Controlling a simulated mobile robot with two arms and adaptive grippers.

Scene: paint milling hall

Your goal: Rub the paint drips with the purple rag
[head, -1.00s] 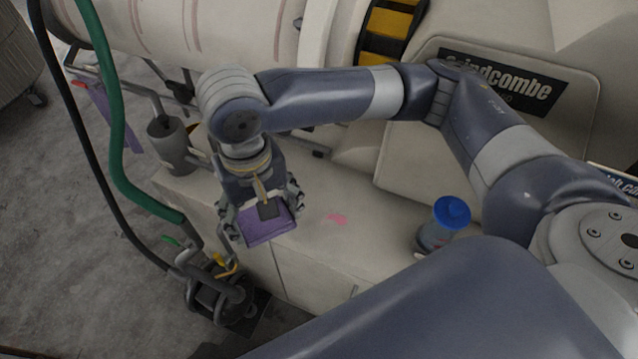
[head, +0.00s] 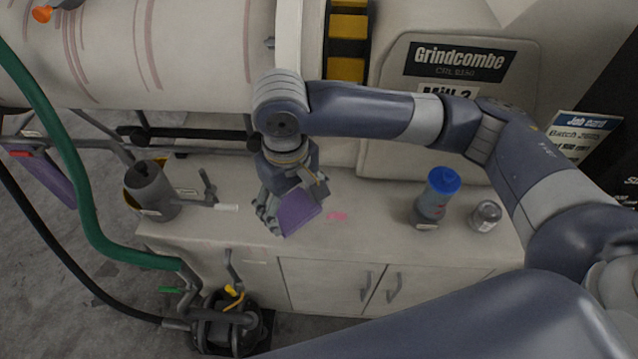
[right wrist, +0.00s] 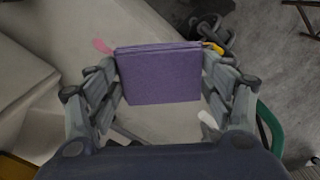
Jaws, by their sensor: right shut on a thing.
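My right gripper (head: 292,207) is shut on the folded purple rag (head: 300,213), held over the pale bench top. The rag also shows flat between the fingers in the right wrist view (right wrist: 160,75). A small pink smear (head: 337,216) lies on the bench just right of the rag, apart from it in the picture; it also shows beyond the rag's upper left corner in the right wrist view (right wrist: 102,46). Reddish paint drips (head: 148,45) run down the mill's pale drum behind. I cannot tell whether the rag touches the bench. My left gripper is not in view.
A blue-capped bottle (head: 435,200) and a small metal tin (head: 486,215) stand right on the bench. A grey can (head: 152,190) stands left. A green hose (head: 75,185) and a pump (head: 228,325) are at the left. Bench top around the smear is clear.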

